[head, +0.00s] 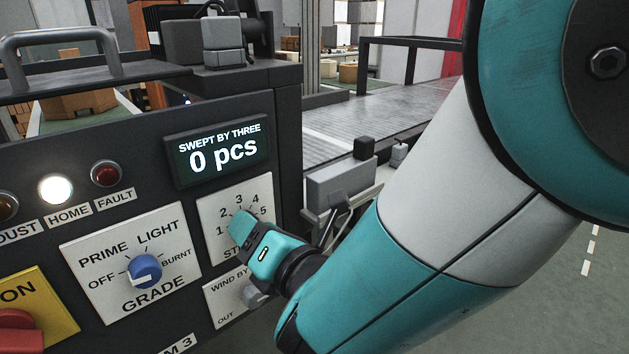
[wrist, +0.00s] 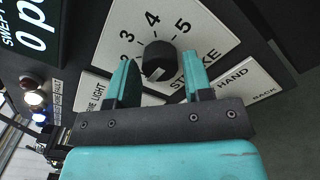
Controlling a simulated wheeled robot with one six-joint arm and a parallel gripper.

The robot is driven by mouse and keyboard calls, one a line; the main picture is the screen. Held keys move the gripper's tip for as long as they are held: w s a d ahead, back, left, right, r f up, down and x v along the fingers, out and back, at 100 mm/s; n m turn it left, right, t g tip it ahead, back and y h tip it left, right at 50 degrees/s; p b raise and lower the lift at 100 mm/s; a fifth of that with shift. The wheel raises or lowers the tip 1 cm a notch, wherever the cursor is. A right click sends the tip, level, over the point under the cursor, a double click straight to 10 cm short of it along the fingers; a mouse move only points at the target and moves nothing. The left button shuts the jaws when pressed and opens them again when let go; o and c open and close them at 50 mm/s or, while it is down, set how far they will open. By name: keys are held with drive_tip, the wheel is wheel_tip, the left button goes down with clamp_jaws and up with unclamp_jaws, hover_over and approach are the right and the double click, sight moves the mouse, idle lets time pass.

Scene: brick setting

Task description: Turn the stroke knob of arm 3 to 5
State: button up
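The stroke knob (wrist: 158,57) is a round black knob on a white dial plate (wrist: 105,45) in the wrist view. A pale mark shows on its lower side; I cannot tell exactly which number it points to. Numbers 2 to 5 are readable around it. My gripper (wrist: 158,75) is open, with one teal finger on each side of the knob and a gap showing on both sides. In the head view my gripper (head: 246,228) hides the knob, and the dial plate (head: 207,207) shows 1 to 5.
A lit display (head: 218,152) above reads "SWEPT BY THREE 0 pcs". A blue grade knob (head: 145,271) is to the left. A "WIND BY HAND" plate (head: 222,293) lies below the dial. A red button (head: 18,330) on yellow is at lower left. A label ends in "M 3".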

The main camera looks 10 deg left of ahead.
drive_tip(key=c, duration=0.5)
drive_tip(key=shift+c, duration=0.2)
drive_tip(key=shift+s+f+m+b, duration=0.1)
drive_tip(key=shift+f+m+b, duration=0.05)
drive_tip(key=shift+m+b, duration=14.95)
drive_tip(key=m+p, duration=0.5)
drive_tip(key=shift+m+p, duration=0.3)
drive_tip(key=shift+m, duration=0.1)
